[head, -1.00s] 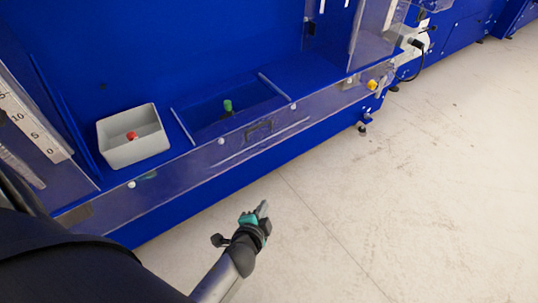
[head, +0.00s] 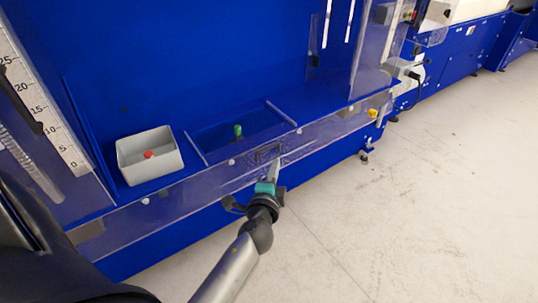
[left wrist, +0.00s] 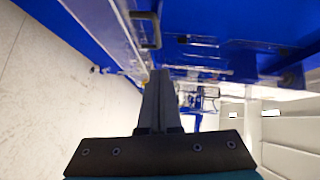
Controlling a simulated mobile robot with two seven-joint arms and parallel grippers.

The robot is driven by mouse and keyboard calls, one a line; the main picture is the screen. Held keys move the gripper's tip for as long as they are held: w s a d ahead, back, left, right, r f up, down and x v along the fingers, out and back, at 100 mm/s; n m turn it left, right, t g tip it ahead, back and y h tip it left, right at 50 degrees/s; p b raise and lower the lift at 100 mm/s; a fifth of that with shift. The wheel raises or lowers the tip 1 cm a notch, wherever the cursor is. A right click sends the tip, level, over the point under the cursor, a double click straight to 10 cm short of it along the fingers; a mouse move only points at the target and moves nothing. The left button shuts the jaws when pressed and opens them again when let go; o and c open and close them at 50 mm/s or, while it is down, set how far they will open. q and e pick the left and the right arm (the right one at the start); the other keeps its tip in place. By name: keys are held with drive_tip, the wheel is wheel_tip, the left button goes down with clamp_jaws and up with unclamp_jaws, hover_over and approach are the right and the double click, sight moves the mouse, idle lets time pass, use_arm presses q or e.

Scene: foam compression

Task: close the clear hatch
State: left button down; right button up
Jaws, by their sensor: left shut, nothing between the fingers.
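The clear hatch (head: 200,192) is a long transparent panel hanging down along the front edge of the blue machine. A dark handle (head: 267,152) sits near its middle and also shows in the left wrist view (left wrist: 147,28). My left gripper (head: 273,169) is shut and empty, its fingertips just in front of the hatch by the handle. In the left wrist view its fingers (left wrist: 158,98) point forward, with the handle just beyond and slightly left of the tips. I cannot tell whether they touch the hatch. My right gripper is not in view.
Behind the hatch, a grey bin (head: 150,155) holds a red-topped item. A recess (head: 215,140) holds a green-topped item (head: 238,130). A ruler scale (head: 45,110) stands at left. A yellow knob (head: 372,113) is at the right end. The floor in front is clear.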

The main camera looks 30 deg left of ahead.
sight(269, 155)
use_arm(q)
drive_tip(key=w+a, duration=0.2)
drive_tip(key=w+a+f, duration=0.1)
drive_tip(key=w+a, duration=0.1)
drive_tip(key=shift+w+a+f, duration=0.1)
drive_tip(key=shift+a+f, duration=0.05)
drive_tip(key=shift+a, duration=0.2)
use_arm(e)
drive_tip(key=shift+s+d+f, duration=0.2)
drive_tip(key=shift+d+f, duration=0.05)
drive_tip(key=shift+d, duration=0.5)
use_arm(q)
drive_tip(key=shift+w, duration=0.1)
